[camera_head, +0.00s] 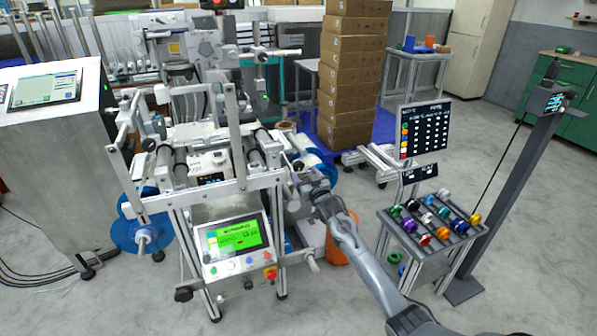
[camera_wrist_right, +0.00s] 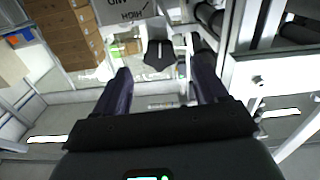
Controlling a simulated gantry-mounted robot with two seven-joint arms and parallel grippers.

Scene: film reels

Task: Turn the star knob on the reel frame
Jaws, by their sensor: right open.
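The star knob (camera_wrist_right: 159,54) is a dark, lobed piece on a pale metal part in the right wrist view. It appears centred between the fingers of my right gripper (camera_wrist_right: 160,72), with a gap on each side. The knob's depth from the fingertips is hard to judge. My right gripper (camera_head: 304,173) is open and empty at the right side of the reel frame (camera_head: 220,128) in the head view. There the knob is too small or hidden to make out. My left gripper is not in view.
A blue reel (camera_head: 140,222) sits on the frame's left side. A control panel (camera_head: 236,240) is on its front. A rack of coloured spools (camera_head: 430,222) stands right of my right arm. Stacked cartons (camera_head: 352,75) stand behind. Open floor lies at the back right.

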